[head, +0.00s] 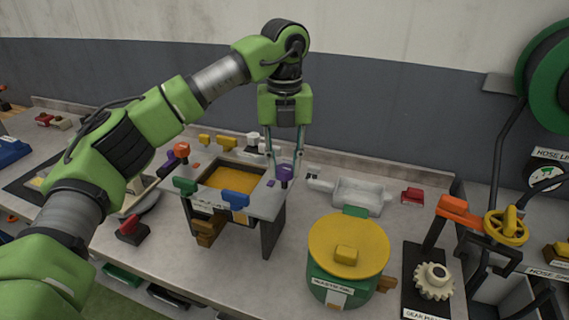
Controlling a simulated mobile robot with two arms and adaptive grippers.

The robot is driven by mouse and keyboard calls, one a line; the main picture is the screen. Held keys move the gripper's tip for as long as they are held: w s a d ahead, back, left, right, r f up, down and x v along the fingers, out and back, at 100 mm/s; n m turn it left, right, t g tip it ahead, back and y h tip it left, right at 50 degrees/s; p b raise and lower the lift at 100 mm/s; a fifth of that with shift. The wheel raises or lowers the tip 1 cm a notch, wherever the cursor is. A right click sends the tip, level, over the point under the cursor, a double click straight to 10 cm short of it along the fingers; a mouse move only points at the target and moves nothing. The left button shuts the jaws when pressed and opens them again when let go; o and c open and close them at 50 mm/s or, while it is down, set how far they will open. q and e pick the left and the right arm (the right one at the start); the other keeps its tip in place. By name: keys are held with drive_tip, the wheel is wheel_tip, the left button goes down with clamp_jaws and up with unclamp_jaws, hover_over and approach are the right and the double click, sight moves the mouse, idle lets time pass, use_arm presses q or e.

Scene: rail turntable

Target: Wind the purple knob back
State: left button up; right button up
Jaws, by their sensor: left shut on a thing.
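The purple knob (285,173) stands at the right corner of a small raised stand (258,203) with a yellow-orange top panel. My left gripper (285,162) points straight down over it. Its two thin fingers are on either side of the knob's upper part and shut on it. The fingertips partly cover the knob. A second purple piece (166,166) shows at the stand's far left corner, beside an orange knob (181,151). My right gripper is not in this view.
Green (184,187) and blue (235,198) knobs sit along the stand's front edge. A green pot with a yellow lid (348,240) stands close on the right. Behind it is a white tray (358,197). A gear (434,281) and yellow handwheel (506,226) are further right.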

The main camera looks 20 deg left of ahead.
sight(284, 168)
use_arm(q)
drive_tip(key=o, duration=1.1)
drive_tip(key=shift+r, duration=0.15)
wheel_tip(284, 168, up, 12)
drive_tip(key=shift+f, duration=0.1)
